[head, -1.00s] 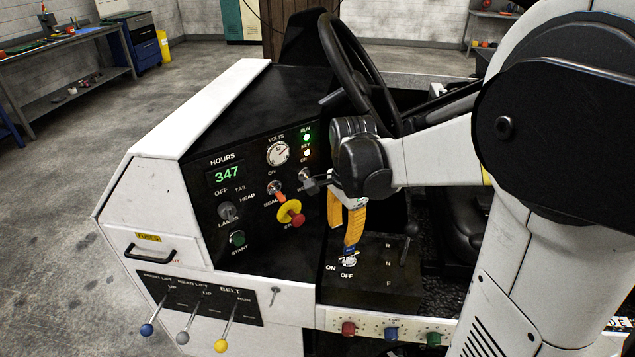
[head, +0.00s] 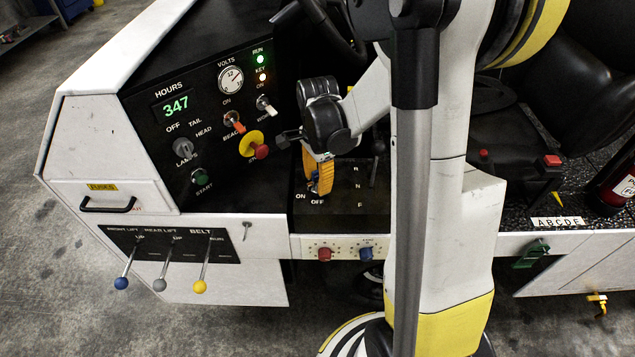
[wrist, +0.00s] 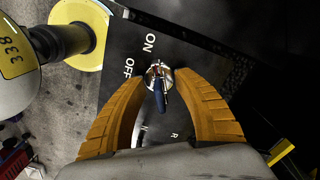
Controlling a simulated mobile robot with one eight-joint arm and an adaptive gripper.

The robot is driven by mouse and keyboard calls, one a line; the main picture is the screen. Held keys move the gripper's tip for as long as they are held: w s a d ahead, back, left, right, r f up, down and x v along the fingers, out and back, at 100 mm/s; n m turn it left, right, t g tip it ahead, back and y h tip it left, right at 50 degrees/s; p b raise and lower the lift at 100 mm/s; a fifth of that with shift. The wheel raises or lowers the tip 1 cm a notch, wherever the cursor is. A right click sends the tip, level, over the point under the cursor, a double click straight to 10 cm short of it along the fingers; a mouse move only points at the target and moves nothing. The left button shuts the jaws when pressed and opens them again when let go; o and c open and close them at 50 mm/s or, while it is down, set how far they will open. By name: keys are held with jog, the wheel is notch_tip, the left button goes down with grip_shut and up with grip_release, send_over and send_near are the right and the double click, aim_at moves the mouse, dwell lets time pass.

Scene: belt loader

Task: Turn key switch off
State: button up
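The key switch (wrist: 158,70) is a round metal switch with a blue key (wrist: 161,95) in it, on a black panel marked ON and OFF. In the wrist view the key stands between the two orange fingers of my gripper (wrist: 157,78). The fingers are open, one on each side, with gaps to the key. In the head view my gripper (head: 318,180) points down at the switch and its fingers partly hide the blue key (head: 314,184). I cannot tell exactly which mark the key points to. The RUN light is green and the KEY ON light is orange.
A black lever stands beside the R, N, F marks, close right of my gripper. The upright dash (head: 200,130) holds a yellow-ringed red button (head: 261,151) and toggles to the left. The steering wheel (head: 330,30) is behind. Red and blue knobs sit on the front strip below.

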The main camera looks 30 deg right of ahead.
grip_shut()
jog(key=shift+n, duration=6.1)
